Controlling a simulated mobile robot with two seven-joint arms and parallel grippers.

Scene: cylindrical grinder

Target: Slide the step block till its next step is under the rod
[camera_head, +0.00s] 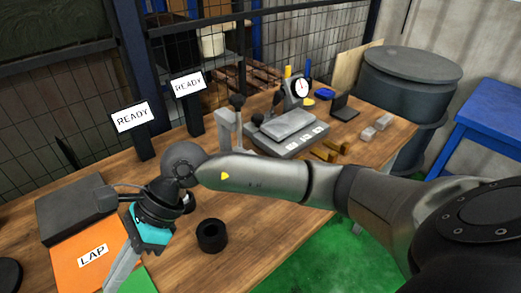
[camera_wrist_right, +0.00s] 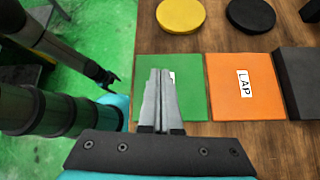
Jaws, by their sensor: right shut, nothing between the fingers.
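My right arm reaches across the bench in the head view. Its gripper (camera_wrist_right: 160,75) is shut and empty above the green mat (camera_wrist_right: 190,110) in the right wrist view. My left gripper (camera_wrist_right: 110,82) shows at the left of that view, its small fingers apart, over the green floor beside the bench. A grey machine (camera_head: 288,130) with a flat top stands farther back on the bench, with a dial gauge (camera_head: 301,88) behind it. Small brass-coloured pieces (camera_head: 326,151) lie at its front right. I cannot clearly make out the step block or the rod.
An orange mat marked LAP (camera_head: 75,262) and a dark block (camera_head: 75,212) lie at the left. A black ring (camera_head: 211,236) stands on bare wood. Two READY signs (camera_head: 133,117) (camera_head: 188,84) stand at the back. Yellow (camera_wrist_right: 181,14) and black (camera_wrist_right: 251,14) discs lie beyond the mats.

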